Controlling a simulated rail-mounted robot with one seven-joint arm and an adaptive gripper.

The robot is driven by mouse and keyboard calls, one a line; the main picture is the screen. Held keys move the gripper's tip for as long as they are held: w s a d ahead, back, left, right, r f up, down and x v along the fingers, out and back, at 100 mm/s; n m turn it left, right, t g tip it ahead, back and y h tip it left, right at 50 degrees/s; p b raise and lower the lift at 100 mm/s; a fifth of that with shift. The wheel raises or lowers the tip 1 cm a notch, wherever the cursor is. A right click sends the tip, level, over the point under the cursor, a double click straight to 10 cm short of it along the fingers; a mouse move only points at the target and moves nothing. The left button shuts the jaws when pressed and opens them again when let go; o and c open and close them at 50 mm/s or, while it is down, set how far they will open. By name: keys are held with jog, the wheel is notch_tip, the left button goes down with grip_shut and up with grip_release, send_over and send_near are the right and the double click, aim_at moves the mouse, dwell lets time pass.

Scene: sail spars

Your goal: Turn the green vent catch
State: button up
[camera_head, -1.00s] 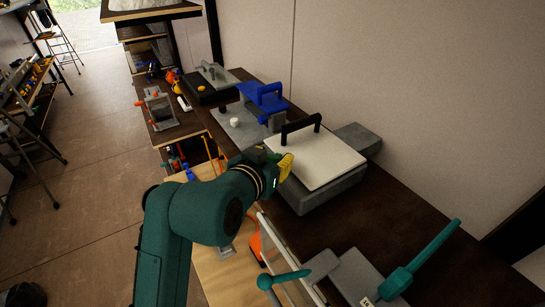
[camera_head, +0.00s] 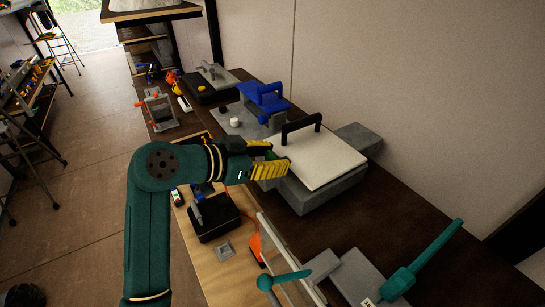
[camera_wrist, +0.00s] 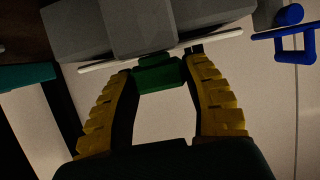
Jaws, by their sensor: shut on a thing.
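The green vent catch (camera_wrist: 159,74) shows in the wrist view at the edge of the grey box and its thin white lid. My gripper (camera_wrist: 162,72) has its two yellow ribbed fingers on either side of the catch, with the tips closed against it. In the head view my gripper (camera_head: 277,158) is at the left front side of the grey box (camera_head: 318,193) with the white lid (camera_head: 325,160).
A black handle (camera_head: 301,128) stands on the white lid. A blue clamp-like fixture (camera_head: 263,96) is behind, with a white knob (camera_head: 234,122) near it. A teal lever (camera_head: 425,258) and a teal-handled part (camera_head: 285,279) are at the front. A black box (camera_head: 213,218) sits on the lower wooden surface.

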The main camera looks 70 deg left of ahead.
jog(key=shift+m+h, duration=0.3)
jog(key=o, duration=1.2)
jog(key=v, duration=1.2)
jog(key=shift+a+f, duration=0.1)
